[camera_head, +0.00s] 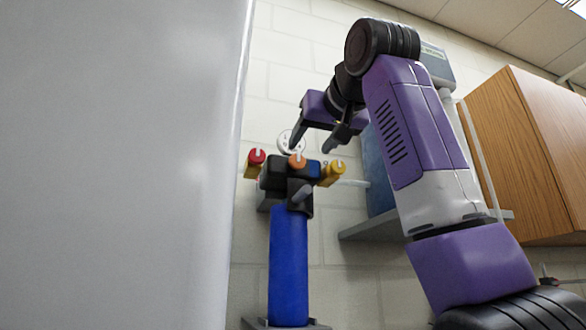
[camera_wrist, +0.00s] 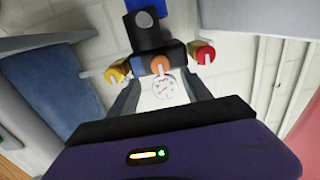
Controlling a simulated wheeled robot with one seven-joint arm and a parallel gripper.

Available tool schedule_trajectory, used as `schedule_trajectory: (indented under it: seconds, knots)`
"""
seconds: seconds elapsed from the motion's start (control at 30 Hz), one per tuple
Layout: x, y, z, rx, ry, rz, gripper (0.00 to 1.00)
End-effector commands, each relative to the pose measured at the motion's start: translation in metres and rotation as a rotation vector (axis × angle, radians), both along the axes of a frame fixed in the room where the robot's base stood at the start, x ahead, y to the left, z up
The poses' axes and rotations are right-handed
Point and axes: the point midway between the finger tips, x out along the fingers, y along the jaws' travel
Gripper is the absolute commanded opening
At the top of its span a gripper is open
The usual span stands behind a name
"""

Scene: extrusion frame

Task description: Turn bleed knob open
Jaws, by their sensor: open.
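A black valve block (camera_head: 273,176) sits on top of an upright blue cylinder (camera_head: 288,265). It carries a red knob (camera_head: 255,163), an orange knob (camera_head: 297,160) and a yellow knob (camera_head: 331,173), each with a pale mark. No readable label shows which is the bleed knob. My gripper (camera_head: 313,143) is open and empty, just above the block near the orange knob. In the wrist view, the orange knob (camera_wrist: 159,65) lies ahead between the two fingers (camera_wrist: 158,88), apart from them. The yellow knob (camera_wrist: 118,71) is to the left and the red knob (camera_wrist: 202,53) to the right.
A round white gauge (camera_wrist: 165,87) is by the block, partly hidden in the head view. A large grey panel (camera_head: 115,160) fills the left. A wooden cabinet (camera_head: 530,150) hangs at right, with a grey shelf (camera_head: 370,226) beside it. White block wall lies behind.

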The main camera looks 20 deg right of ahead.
Motion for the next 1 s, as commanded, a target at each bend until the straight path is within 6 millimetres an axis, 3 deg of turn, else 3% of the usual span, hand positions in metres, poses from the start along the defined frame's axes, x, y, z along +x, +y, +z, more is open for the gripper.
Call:
schedule_trajectory:
  seconds: [0.17, 0.6, 1.0]
  knots:
    - [0.008, 0.0, 0.0, 0.0, 0.003, 0.0, 0.57]
    - [0.068, 0.0, 0.001, -0.001, 0.003, 0.0, 0.57]
    - [0.078, 0.0, 0.0, -0.001, 0.001, 0.001, 0.57]
